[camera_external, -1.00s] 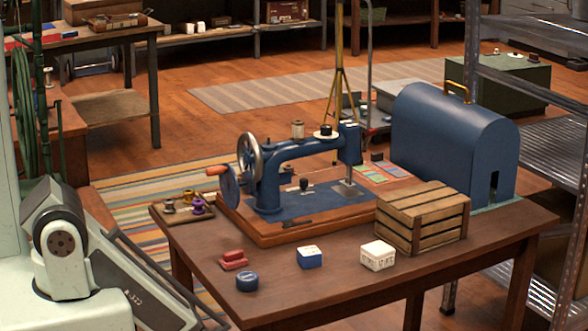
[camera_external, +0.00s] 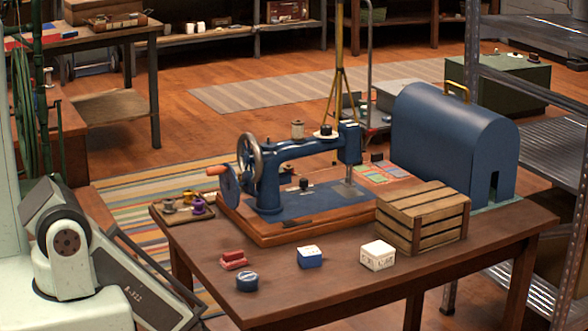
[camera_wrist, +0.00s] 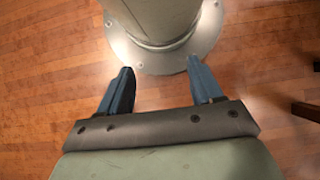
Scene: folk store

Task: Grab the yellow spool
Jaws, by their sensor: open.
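A small tray (camera_external: 181,222) at the left end of the brown table holds several spools. A purple spool (camera_external: 199,207) and a greyish spool (camera_external: 168,207) stand on it, with a small yellowish spool (camera_external: 188,196) behind them. Its colour is hard to make out at this size. My gripper (camera_wrist: 160,67) is open and empty in the wrist view, its two blue fingers apart above the wooden floor by a round metal base. It is out of sight in the external view, and the wrist view shows no spools.

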